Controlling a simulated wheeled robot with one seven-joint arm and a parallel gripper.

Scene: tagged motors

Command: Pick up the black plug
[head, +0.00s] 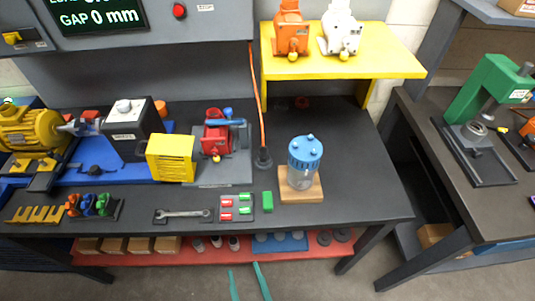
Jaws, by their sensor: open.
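The black plug (263,158) stands on the dark bench top, with an orange cable (256,95) running up from it along the grey back panel. It is right of the red motor (216,140) and left of the clear jar with a blue lid (304,152). My gripper (244,268) shows only as two thin teal fingers at the bottom edge, apart and with nothing seen between them. It is in front of the bench and well short of the plug. The rest of my gripper is out of the picture.
A wrench (183,215), a tray of red and green pieces (236,208) and a green block (267,201) lie nearer the front edge. A yellow shelf (392,64) overhangs behind the jar. The bench (365,185) is clear right of the jar.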

